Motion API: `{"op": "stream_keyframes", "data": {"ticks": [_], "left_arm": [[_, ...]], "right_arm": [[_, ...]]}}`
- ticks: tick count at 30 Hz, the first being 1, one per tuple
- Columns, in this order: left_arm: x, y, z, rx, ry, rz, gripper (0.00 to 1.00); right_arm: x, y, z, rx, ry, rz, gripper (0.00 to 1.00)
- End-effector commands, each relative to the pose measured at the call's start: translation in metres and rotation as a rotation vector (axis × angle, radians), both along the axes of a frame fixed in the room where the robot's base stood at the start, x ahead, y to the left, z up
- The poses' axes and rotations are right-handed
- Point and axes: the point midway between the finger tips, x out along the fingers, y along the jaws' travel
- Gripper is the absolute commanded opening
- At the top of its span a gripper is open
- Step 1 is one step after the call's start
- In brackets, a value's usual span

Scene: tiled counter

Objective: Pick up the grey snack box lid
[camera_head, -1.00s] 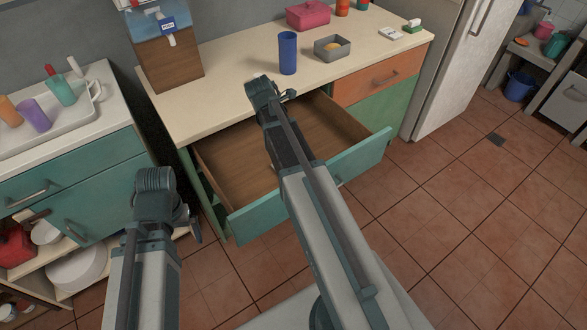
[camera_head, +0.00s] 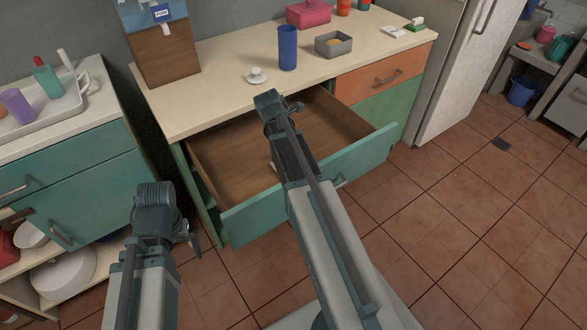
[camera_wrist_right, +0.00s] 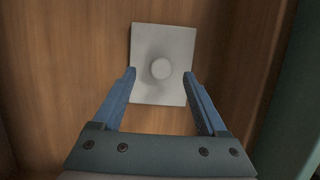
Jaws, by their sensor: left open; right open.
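The grey snack box lid (camera_wrist_right: 145,40) is a flat, roughly square plate with a round knob in its middle. In the right wrist view it lies on the brown wooden drawer floor. My right gripper (camera_wrist_right: 160,74) is open, its blue fingers either side of the knob and near the lid's side edges. I cannot tell their height above the lid. In the head view the right arm hides most of that spot. The open grey box (camera_head: 346,46) stands on the counter with something yellowish inside. My left gripper (camera_head: 194,240) hangs low at the left, open, away from the lid.
The teal drawer (camera_head: 240,222) is pulled out below the counter (camera_head: 215,95). A small whitish knobbed lid (camera_head: 257,76), a blue cup (camera_head: 288,48) and a pink container (camera_head: 308,14) stand on the counter. A white tray (camera_head: 60,112) is at left.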

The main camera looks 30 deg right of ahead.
Motion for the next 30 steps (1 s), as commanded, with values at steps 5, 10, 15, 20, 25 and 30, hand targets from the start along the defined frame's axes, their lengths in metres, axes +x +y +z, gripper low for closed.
{"op": "stream_keyframes", "data": {"ticks": [5,10,15,20,25,30], "left_arm": [[0.0,0.0,-0.028,0.0,0.0,0.0,1.0],[0.0,0.0,-0.031,0.0,0.0,0.0,1.0],[0.0,0.0,-0.03,0.0,0.0,0.0,1.0],[0.0,0.0,-0.03,0.0,0.0,0.0,1.0],[0.0,0.0,-0.03,0.0,0.0,0.0,1.0],[0.0,0.0,-0.03,0.0,0.0,0.0,1.0]], "right_arm": [[-0.002,-0.006,-0.028,0.0,0.0,-0.001,0.76],[-0.001,-0.008,-0.031,0.0,-0.001,0.0,0.76],[-0.002,-0.008,-0.03,0.0,-0.001,0.0,0.74],[-0.002,-0.008,-0.03,0.0,-0.001,0.0,0.45],[-0.002,-0.007,-0.03,0.0,-0.001,0.0,0.14],[-0.002,-0.008,-0.03,0.0,-0.001,0.0,0.0]]}}
